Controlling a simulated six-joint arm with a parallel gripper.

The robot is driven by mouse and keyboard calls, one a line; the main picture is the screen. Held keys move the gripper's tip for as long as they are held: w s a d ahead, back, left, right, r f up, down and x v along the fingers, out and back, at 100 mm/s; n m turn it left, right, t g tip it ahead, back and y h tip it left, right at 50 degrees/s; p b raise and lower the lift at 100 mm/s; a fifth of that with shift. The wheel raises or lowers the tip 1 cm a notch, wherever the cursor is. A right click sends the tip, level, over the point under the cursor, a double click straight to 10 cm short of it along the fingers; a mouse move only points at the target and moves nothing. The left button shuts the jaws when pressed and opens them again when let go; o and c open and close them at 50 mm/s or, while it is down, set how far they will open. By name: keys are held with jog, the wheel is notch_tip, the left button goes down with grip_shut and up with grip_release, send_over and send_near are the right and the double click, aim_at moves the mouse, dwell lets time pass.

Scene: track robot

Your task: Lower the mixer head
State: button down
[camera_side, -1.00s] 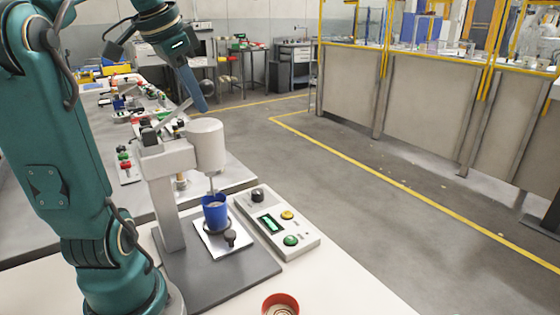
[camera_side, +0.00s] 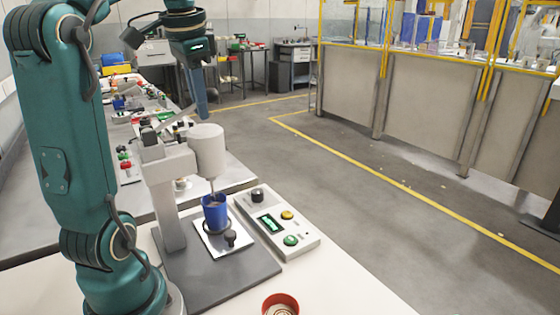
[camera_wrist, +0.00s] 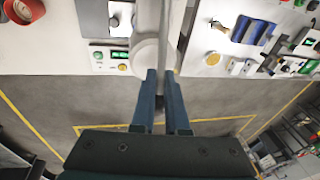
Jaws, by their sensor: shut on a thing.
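The mixer (camera_side: 170,190) is a grey stand with a pale cylindrical head (camera_side: 207,150) on a side arm. A thin stirring shaft reaches from the head into a blue cup (camera_side: 215,211) on a pale plate below. A slanted lever (camera_side: 177,118) rises from the mixer's top. My gripper (camera_side: 202,114) points down at it with long blue fingers. In the wrist view, my gripper (camera_wrist: 162,72) is shut on the lever (camera_wrist: 164,40), and the head (camera_wrist: 145,56) is partly covered by the fingers. The cup is hidden in that view.
A control panel (camera_side: 280,222) with a black knob, a small screen and yellow and green buttons lies right of the mixer. A red bowl (camera_side: 281,303) stands at the front edge. A bench with several small items (camera_side: 125,165) is behind. Open floor lies right.

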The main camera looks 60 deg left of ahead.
jog(key=c, duration=0.9)
grip_release()
jog(key=shift+r, duration=0.15)
jog(key=shift+v, duration=2.45)
jog(key=shift+d, duration=0.1)
